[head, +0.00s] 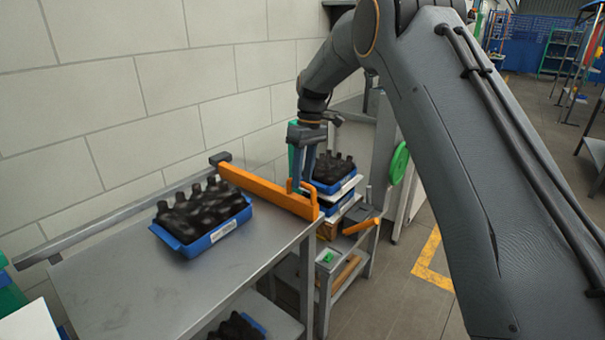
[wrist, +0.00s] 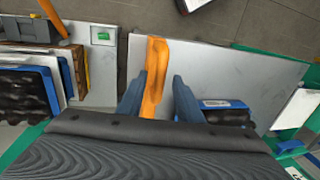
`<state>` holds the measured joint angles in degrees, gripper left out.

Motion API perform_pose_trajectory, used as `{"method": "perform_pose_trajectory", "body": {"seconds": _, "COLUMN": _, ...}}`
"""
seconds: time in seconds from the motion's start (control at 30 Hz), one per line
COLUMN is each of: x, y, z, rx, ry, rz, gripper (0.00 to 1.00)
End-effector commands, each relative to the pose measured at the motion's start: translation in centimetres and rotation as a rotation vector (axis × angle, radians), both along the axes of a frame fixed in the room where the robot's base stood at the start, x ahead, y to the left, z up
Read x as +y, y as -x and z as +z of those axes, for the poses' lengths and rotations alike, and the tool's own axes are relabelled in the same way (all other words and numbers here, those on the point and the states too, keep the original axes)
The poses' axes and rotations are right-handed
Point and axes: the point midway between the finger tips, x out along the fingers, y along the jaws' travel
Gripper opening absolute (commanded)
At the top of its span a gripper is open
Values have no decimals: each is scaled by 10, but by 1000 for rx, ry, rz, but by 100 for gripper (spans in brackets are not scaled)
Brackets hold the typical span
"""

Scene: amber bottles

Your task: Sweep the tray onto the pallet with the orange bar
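The blue tray (head: 215,238) of dark bottles sits on the metal table; part of it shows in the wrist view (wrist: 222,104). The orange bar (head: 268,192) lies across the table, between this tray and the table's right end. My gripper (head: 302,182) is at the bar's right end, by its upright handle. In the wrist view the orange bar (wrist: 155,75) passes between my fingers (wrist: 158,98), close to the left one, with a gap to the right one. To the right, a brown pallet (head: 334,230) is mostly hidden under stacked blue trays (head: 338,184) with white sheets.
A grey rail (head: 120,215) runs along the wall side of the table (head: 120,290). A small stand with a green button (head: 328,257) is beside the table's right end. A green disc (head: 399,163) is beyond the stack. More bottles (head: 238,328) sit on a lower shelf.

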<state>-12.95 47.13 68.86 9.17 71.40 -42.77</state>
Motion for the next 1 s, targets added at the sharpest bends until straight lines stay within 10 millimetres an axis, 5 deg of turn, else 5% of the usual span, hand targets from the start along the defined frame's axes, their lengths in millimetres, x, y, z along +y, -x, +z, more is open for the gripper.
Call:
{"method": "perform_pose_trajectory", "body": {"seconds": 0.27, "x": 0, "y": 0, "z": -2, "rx": 0, "ry": 0, "rz": 0, "gripper": 33}}
{"method": "perform_pose_trajectory", "body": {"seconds": 0.47, "x": 0, "y": 0, "z": -2, "rx": 0, "ry": 0, "rz": 0, "gripper": 0}}
{"method": "perform_pose_trajectory", "body": {"seconds": 0.77, "x": 2, "y": 1, "z": -2, "rx": 0, "ry": 0, "rz": 1, "gripper": 0}}
{"method": "perform_pose_trajectory", "body": {"seconds": 1.0, "x": 25, "y": 15, "z": -2, "rx": 1, "ry": 0, "rz": 8, "gripper": 0}}
